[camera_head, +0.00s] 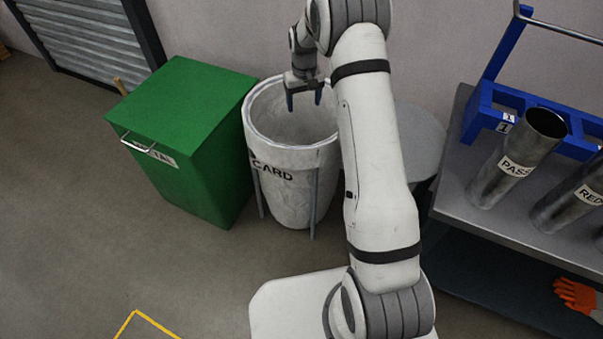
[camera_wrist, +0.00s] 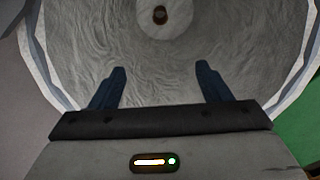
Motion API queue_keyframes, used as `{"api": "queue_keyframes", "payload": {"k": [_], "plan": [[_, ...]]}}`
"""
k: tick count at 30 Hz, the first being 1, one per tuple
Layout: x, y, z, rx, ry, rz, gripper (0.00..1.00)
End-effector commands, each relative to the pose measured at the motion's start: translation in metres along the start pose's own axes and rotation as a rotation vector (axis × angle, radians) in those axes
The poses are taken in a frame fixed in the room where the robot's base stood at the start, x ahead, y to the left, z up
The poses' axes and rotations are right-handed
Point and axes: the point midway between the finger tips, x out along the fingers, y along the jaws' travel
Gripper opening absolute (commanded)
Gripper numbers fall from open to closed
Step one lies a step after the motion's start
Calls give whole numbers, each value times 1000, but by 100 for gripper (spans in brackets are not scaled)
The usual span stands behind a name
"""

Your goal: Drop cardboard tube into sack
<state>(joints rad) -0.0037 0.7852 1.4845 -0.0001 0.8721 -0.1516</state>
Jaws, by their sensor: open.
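The white sack (camera_head: 290,200), lettered "CARD", stands open in a frame beside the green bin. My gripper (camera_head: 304,98) is over its mouth, fingers pointing down, open and empty. In the wrist view my two dark blue fingers (camera_wrist: 161,88) are spread apart above the sack's inside (camera_wrist: 190,60). A small brown round thing (camera_wrist: 160,15) shows at the sack's bottom, apart from my fingers. It looks like the cardboard tube seen end-on, with a dark centre. The head view does not show the bottom of the sack.
A green lidded bin (camera_head: 180,130) with a front handle stands left of the sack. At right a grey bench (camera_head: 450,190) holds metal tubes (camera_head: 520,155) marked "PASS" and "RED", and a blue rack (camera_head: 485,105). Orange gloves (camera_head: 577,297) lie on its lower shelf. The floor at left is clear.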

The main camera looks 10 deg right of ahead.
Motion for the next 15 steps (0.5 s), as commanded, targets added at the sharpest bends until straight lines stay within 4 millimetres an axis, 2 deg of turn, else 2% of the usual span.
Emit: {"api": "queue_keyframes", "payload": {"k": [5, 15], "plan": [[-7, 0, 0, 0, 2, 0, 71], [-62, 0, 1, 0, 1, 0, 71]]}}
